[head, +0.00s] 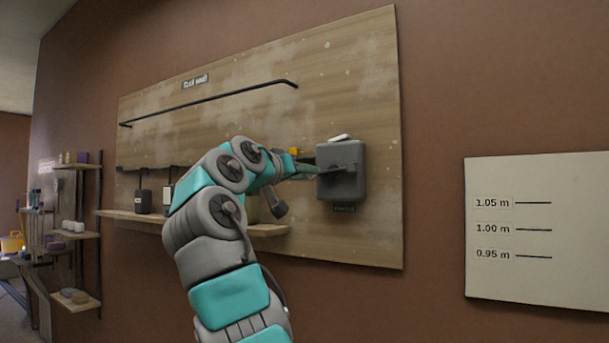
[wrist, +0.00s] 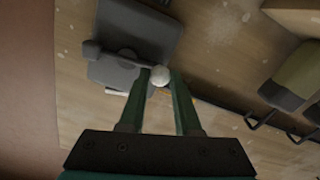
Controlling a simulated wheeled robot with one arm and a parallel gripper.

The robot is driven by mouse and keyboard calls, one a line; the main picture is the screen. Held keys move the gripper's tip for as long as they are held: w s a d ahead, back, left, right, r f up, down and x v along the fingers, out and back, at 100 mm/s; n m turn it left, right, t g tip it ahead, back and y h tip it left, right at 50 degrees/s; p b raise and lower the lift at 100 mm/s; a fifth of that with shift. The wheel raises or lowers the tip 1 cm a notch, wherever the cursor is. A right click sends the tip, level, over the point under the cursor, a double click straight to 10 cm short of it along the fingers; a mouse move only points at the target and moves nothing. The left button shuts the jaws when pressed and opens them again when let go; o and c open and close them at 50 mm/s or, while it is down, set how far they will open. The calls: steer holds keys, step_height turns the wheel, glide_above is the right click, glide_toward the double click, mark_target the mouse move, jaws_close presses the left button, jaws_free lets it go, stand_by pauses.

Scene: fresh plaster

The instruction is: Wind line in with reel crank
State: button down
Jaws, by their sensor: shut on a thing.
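The reel (head: 342,188) is a dark grey box fixed to the right part of the wooden wall board in the head view. In the wrist view its grey housing (wrist: 140,32) shows beyond the fingers, with a darker crank arm (wrist: 112,55) across it. A pale round crank knob (wrist: 160,76) sits between the fingertips of my gripper (wrist: 161,74), which is shut on it. In the head view my gripper (head: 318,170) reaches the reel's front from the left, and the knob cannot be made out there. I cannot see the line clearly.
The wooden board (head: 300,90) carries a long dark rail (head: 215,103) above. A shelf (head: 270,230) with dark containers (head: 143,201) lies to the left, partly behind my arm. A white height chart (head: 540,270) hangs at right. The wall between board and chart is bare.

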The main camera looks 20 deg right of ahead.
mark_target(330, 191)
steer(key=shift+f+n, duration=0.35)
steer(key=shift+n, duration=0.45)
steer(key=shift+s+d+f+n, duration=0.1)
steer(key=shift+s+f+n, duration=0.1)
steer(key=shift+n, duration=0.4)
steer(key=shift+f+n, duration=0.1)
steer(key=shift+n, duration=0.4)
steer(key=n+p, duration=0.1)
steer(key=f+n+p, duration=0.1)
steer(key=n+p, duration=0.1)
steer(key=s+d+n+p, duration=0.1)
steer(key=n, duration=0.1)
steer(key=shift+s+f, duration=0.1)
steer(key=shift+f, duration=0.1)
steer(key=n+p, duration=0.2)
steer(key=s+f+n+p, duration=0.1)
steer(key=p, duration=0.1)
steer(key=shift+d+n, duration=0.35)
steer(key=shift+n, duration=0.05)
steer(key=shift+f, duration=0.15)
steer(key=c, duration=0.6)
jaws_free()
